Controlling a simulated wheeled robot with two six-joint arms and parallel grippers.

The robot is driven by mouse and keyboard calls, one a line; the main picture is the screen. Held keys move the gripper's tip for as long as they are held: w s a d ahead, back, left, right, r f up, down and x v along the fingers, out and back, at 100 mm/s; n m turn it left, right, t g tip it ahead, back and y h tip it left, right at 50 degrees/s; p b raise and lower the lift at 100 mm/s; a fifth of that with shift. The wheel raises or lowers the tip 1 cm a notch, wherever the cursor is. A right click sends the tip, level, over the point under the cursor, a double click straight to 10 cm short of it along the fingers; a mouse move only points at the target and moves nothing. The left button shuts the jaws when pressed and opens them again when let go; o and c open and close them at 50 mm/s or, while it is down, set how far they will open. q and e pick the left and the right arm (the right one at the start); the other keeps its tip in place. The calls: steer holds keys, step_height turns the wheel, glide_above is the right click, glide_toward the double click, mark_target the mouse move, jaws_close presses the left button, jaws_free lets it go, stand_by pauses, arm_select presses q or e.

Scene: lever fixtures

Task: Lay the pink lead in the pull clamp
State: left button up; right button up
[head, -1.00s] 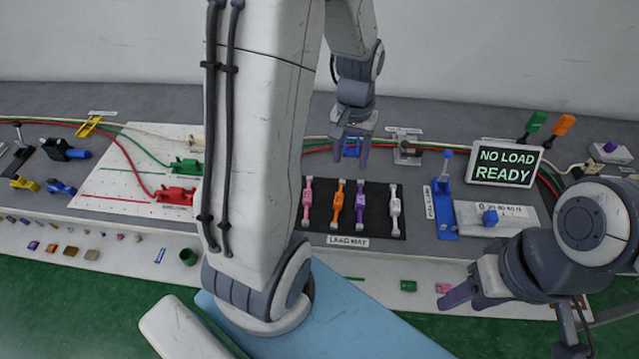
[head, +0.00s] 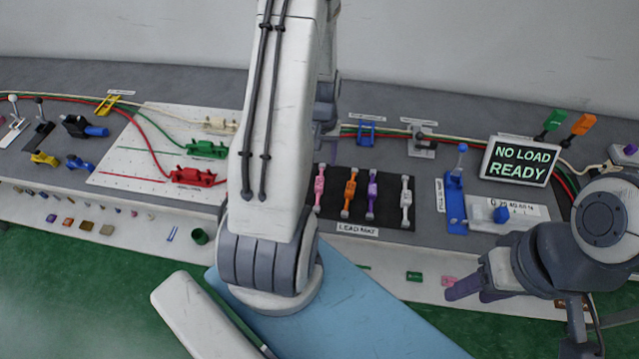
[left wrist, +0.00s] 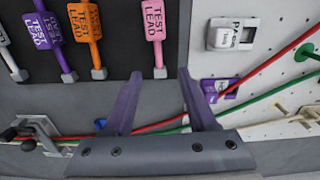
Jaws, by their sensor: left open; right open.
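The pink lead (head: 319,188) lies at the left end of the black lead mat (head: 392,217). It also shows in the left wrist view (left wrist: 153,25), its near end close to the space between my fingertips. My left gripper (left wrist: 160,76) is open and empty; in the head view my own arm hides most of it, with a purple finger (head: 334,150) showing behind the mat. A blue upright fixture (head: 455,205), apparently the pull clamp, stands right of the mat; its label is too small to read surely. My right gripper (head: 463,292) is open and empty at the bench's front right.
Orange (head: 351,190), purple (head: 372,195) and white (head: 406,200) leads lie beside the pink one. A display (head: 519,162) reads "NO LOAD READY". A grey clamp (head: 422,142) and red and green cables run behind the mat. A pegboard (head: 125,160) lies left.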

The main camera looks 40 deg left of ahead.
arm_select(q)
step_height(320, 180, down, 2)
steer(key=shift+f, duration=0.1)
jaws_close()
